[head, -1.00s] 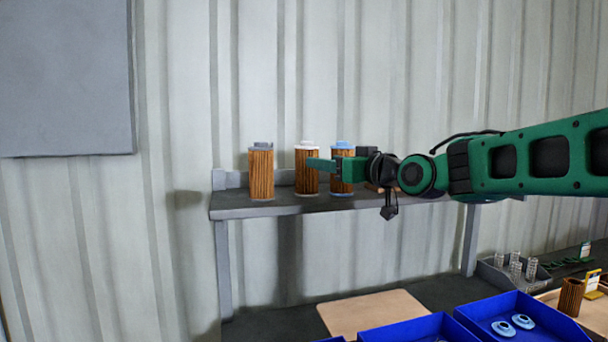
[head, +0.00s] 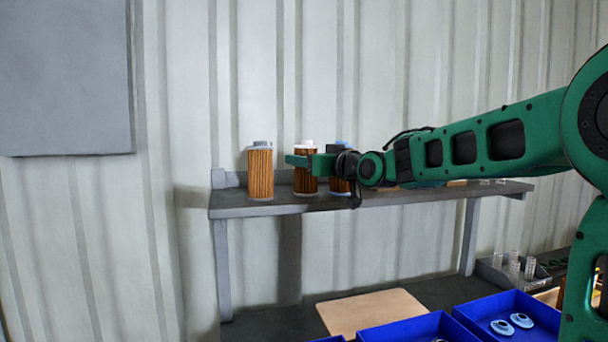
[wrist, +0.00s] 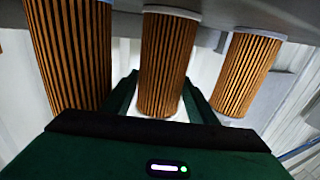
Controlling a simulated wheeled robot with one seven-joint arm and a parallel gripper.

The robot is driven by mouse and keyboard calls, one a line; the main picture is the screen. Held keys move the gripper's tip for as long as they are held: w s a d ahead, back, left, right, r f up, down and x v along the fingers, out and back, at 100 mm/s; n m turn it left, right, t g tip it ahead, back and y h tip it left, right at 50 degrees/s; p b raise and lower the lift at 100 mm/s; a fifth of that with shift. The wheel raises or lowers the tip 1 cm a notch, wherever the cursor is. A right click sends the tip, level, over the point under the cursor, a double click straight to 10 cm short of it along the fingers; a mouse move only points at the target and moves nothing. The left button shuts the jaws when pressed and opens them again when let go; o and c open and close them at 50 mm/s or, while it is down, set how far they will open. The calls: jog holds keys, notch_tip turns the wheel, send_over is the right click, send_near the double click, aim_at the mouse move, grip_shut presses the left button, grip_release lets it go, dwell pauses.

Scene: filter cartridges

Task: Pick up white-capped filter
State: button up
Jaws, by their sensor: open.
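The white-capped filter (head: 306,184) is a brown pleated cylinder standing upright on the shelf, second from the left. My gripper (head: 298,161) reaches in from the right and crosses its upper part in the head view, hiding some of it. In the wrist view the same filter (wrist: 165,62) shows in the middle, between the two green fingers of my gripper (wrist: 160,100). The fingers are open, one on each side. I cannot tell whether either touches the filter.
A grey-capped filter (head: 260,175) stands to the left on the shelf (head: 235,207). A blue-capped filter (head: 339,186) stands close on the right, partly hidden by my gripper. Below are blue bins (head: 510,318) and a tan board (head: 370,312).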

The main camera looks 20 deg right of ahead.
jog(key=c, duration=0.8)
jog(key=shift+c, duration=0.4)
jog(key=shift+r, duration=0.1)
